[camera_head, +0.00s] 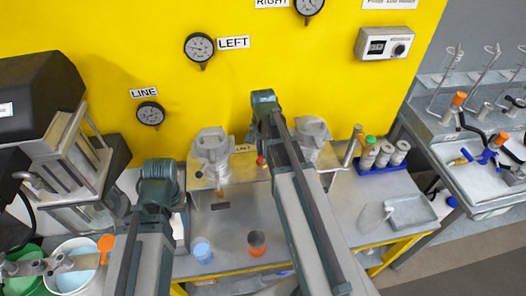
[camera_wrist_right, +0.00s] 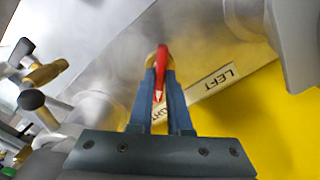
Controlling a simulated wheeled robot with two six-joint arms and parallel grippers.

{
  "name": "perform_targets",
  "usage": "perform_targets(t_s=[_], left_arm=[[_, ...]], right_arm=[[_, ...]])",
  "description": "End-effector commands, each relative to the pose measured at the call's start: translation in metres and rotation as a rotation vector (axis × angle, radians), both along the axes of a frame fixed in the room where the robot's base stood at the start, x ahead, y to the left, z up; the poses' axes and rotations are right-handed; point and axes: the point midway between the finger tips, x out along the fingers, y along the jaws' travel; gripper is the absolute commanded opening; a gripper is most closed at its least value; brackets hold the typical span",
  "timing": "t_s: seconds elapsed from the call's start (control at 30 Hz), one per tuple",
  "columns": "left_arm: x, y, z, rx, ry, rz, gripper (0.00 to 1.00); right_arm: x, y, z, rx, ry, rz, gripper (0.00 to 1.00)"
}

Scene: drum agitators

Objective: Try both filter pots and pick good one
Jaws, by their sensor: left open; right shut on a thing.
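Two grey metal filter pots stand on the bench's metal block: the left pot (camera_head: 212,150) and the right pot (camera_head: 313,135). Between them is a red lever (camera_head: 260,160), mostly hidden by my right arm. In the right wrist view my right gripper (camera_wrist_right: 160,90) is shut on the red lever (camera_wrist_right: 161,65), beside a plate marked LEFT (camera_wrist_right: 222,84) and another word partly covered. My left arm is at the left of the head view; its fingers are hidden. Gauges marked LEFT (camera_head: 199,47), LINE (camera_head: 151,114) and RIGHT (camera_head: 309,4) hang on the yellow wall; their needles are too small to read.
A blue cup (camera_head: 202,250) and a brown-orange cup (camera_head: 256,243) stand at the bench front. A blue rack (camera_head: 382,165) with bottles and a grey tray (camera_head: 412,212) are on the right. Machinery (camera_head: 40,110) and buckets (camera_head: 75,272) crowd the left.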

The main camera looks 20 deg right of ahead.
Motion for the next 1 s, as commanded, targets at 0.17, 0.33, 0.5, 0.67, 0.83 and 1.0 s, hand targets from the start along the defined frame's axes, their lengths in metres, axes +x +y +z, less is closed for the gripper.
perform_targets(t_s=[0.17, 0.33, 0.5, 0.67, 0.83, 1.0], left_arm=[[0.0, 0.0, -0.0001, 0.0, 0.0, 0.0, 0.5], [0.0, 0.0, -0.0001, 0.0, 0.0, 0.0, 0.5], [0.0, 0.0, -0.0001, 0.0, 0.0, 0.0, 0.5], [0.0, 0.0, -0.0001, 0.0, 0.0, 0.0, 0.5], [0.0, 0.0, -0.0001, 0.0, 0.0, 0.0, 0.5], [0.0, 0.0, 0.0, 0.0, 0.0, 0.0, 0.5]], right_arm=[[-0.0001, 0.0, -0.0001, 0.0, 0.0, -0.04, 0.0], [-0.0001, 0.0, -0.0001, 0.0, 0.0, -0.056, 0.0], [-0.0001, 0.0, -0.0001, 0.0, 0.0, -0.059, 0.0], [-0.0001, -0.0001, -0.0001, 0.0, 0.0, -0.058, 0.0], [0.0, 0.0, -0.0001, 0.0, 0.0, -0.058, 0.41], [0.0, 0.0, 0.0, 0.0, 0.0, -0.057, 0.46]])
